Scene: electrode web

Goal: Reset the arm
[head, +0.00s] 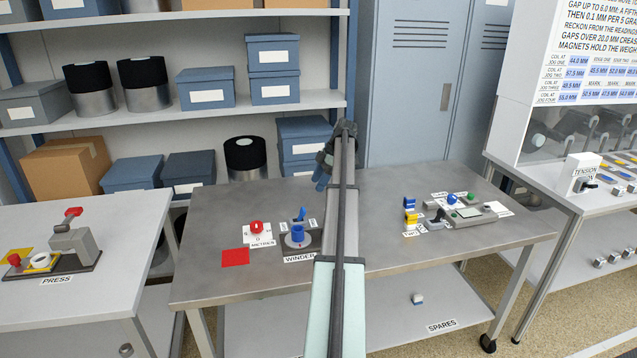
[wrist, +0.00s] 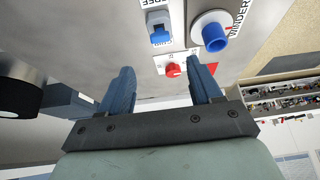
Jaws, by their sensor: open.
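My arm reaches out over the middle metal table (head: 385,190) in the head view. My gripper (head: 320,182) is near the back of this table, mostly hidden behind my own arm. In the wrist view, my gripper (wrist: 160,75) has two blue fingers spread apart with nothing between them. Beyond the fingertips are a red knob (wrist: 173,70) on a white plate and a winder with a blue spool (wrist: 214,37). The fingers look apart from both.
The winder (head: 298,236), a red knob (head: 257,226) and a red square (head: 235,257) sit left of my arm. A small instrument (head: 466,212) stands right. A press (head: 72,243) is on the left table, a tension station (head: 585,172) on the right. Shelves with boxes (head: 207,88) stand behind.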

